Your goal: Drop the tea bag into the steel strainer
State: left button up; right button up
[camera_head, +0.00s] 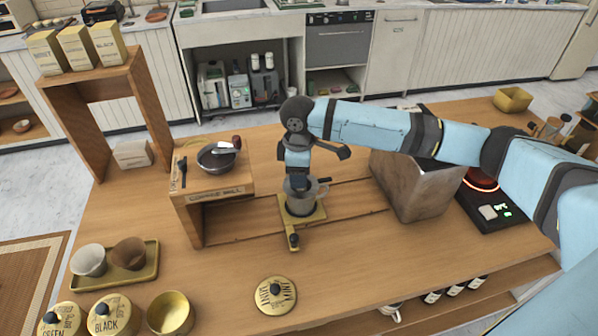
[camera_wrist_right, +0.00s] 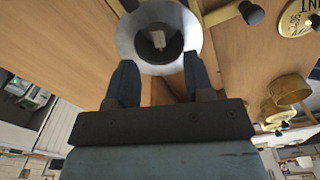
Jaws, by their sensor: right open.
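My right gripper (camera_head: 298,182) points down just above the steel strainer (camera_head: 300,201), a grey vessel that stands on a brass holder (camera_head: 318,213). In the right wrist view the fingers of my right gripper (camera_wrist_right: 160,70) are apart with nothing between them. The strainer (camera_wrist_right: 126,38) shows there just beyond the fingertips, its round mouth facing the camera. A small pale piece, which looks like the tea bag (camera_wrist_right: 159,40), is seen within the dark inside of the strainer. Whether it rests on the bottom I cannot tell. In the head view the gripper hides the strainer's inside. My left gripper is not in view.
A wooden stand with a bowl (camera_head: 216,157) is left of the strainer. A round MINT lid (camera_head: 275,296) lies in front. A tray with two cups (camera_head: 145,278) is at the left.

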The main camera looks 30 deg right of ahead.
notch_tip(320, 180, up, 14)
jog(key=shift+f, duration=0.15)
jog(key=shift+s+f, duration=0.1)
